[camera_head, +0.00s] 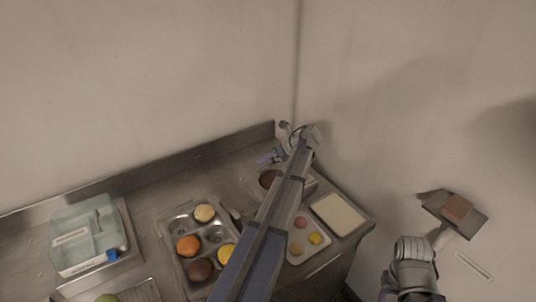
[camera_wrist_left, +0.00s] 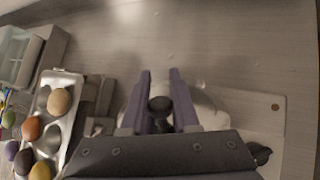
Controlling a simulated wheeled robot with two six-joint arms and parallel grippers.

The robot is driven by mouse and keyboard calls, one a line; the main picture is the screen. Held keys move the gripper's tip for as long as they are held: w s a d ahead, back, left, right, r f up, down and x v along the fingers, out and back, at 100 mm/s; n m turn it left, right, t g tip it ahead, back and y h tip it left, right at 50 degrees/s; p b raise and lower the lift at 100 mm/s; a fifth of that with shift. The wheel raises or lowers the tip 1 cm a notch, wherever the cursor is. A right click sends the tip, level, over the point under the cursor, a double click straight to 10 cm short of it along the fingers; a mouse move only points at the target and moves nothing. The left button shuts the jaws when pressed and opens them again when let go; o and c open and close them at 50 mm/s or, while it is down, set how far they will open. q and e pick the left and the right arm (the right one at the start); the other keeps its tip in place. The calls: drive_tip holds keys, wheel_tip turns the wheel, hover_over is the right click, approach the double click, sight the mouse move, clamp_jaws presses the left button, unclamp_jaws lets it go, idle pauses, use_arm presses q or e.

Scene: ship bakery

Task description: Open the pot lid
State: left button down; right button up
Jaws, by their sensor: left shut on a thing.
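My left gripper (camera_head: 272,156) is at the far end of my left arm, over the back corner of the steel counter. In the left wrist view its two purple fingers (camera_wrist_left: 160,100) are closed on the dark knob (camera_wrist_left: 160,103) of the pot lid. The pale, silvery lid (camera_wrist_left: 207,108) shows around the fingers, partly hidden by them. In the head view a dark brown round thing (camera_head: 268,179) shows beside my arm; I cannot tell whether it is the pot's inside.
A muffin tin (camera_head: 165,232) with round buns stands on the counter, left of my arm. A pale blue container (camera_head: 82,238) is farther left. A tray with small round sweets (camera_head: 315,238) and a cream-filled tray (camera_head: 338,213) lie to the right. Walls close in the back corner.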

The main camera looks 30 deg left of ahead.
use_arm(q)
drive_tip(key=a+h+p, duration=0.1)
drive_tip(key=w+a+r+h+p, duration=0.1)
drive_tip(key=shift+a+m+g+h+p, duration=0.1)
drive_tip(key=shift+m+g+h+p, duration=0.2)
drive_tip(key=shift+p, duration=0.1)
drive_tip(key=shift+w+a+f+m+g+h, duration=0.1)
drive_tip(key=shift+w+a+f+g+h, duration=0.1)
drive_tip(key=shift+a+h, duration=0.35)
drive_tip(key=shift+w+a+f+m+g+h, duration=0.1)
drive_tip(key=shift+w+a+f+h, duration=0.15)
drive_tip(key=shift+a, duration=0.35)
drive_tip(key=shift+w+a+f+m+g+h, duration=0.1)
drive_tip(key=shift+w+a+h, duration=0.05)
drive_tip(key=shift+a+h, duration=0.4)
use_arm(e)
drive_tip(key=shift+s+r, duration=0.1)
drive_tip(key=shift+r, duration=2.2)
use_arm(q)
drive_tip(key=shift+d, duration=0.1)
